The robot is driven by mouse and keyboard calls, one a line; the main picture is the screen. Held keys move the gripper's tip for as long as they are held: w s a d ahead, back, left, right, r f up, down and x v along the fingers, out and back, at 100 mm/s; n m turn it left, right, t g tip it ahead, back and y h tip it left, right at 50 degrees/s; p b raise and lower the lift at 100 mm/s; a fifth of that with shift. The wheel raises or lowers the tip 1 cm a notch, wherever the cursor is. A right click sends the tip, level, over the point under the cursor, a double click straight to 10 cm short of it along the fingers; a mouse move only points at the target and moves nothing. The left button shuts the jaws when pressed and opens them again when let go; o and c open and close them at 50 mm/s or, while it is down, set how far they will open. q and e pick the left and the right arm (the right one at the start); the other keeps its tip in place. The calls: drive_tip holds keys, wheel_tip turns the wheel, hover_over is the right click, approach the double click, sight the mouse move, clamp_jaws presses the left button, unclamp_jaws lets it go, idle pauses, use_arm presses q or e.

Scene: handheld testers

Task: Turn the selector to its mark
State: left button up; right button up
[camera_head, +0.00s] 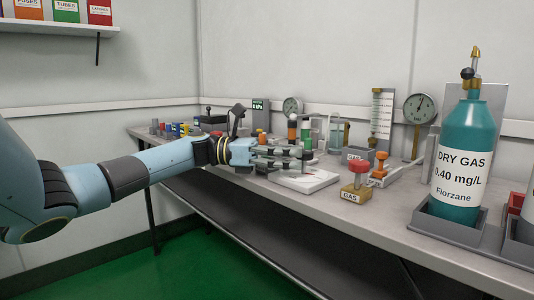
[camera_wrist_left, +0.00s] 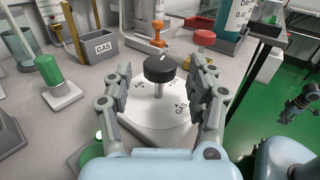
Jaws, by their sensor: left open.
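The selector is a black round knob (camera_wrist_left: 160,68) with a white pointer line on a metal stem. It stands on a white round dial plate (camera_wrist_left: 150,125) whose lettering includes GAS; the pointer's exact alignment is hard to tell. My left gripper (camera_wrist_left: 163,88) is open, with one finger on each side of the knob and stem and visible gaps between. In the head view my left gripper (camera_head: 308,158) is over the white base (camera_head: 318,183) and hides most of the knob.
A red-topped GAS valve (camera_head: 355,182) and an orange-topped valve (camera_head: 380,170) stand right of the selector. A teal DRY GAS cylinder (camera_head: 465,145) is farther right. A green-capped part (camera_wrist_left: 50,75) is close on the left in the wrist view. Gauges (camera_head: 420,108) stand behind.

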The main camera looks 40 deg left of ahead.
use_arm(q)
drive_tip(key=v, duration=0.9)
drive_tip(key=shift+a, duration=0.1)
drive_tip(key=shift+f, duration=0.1)
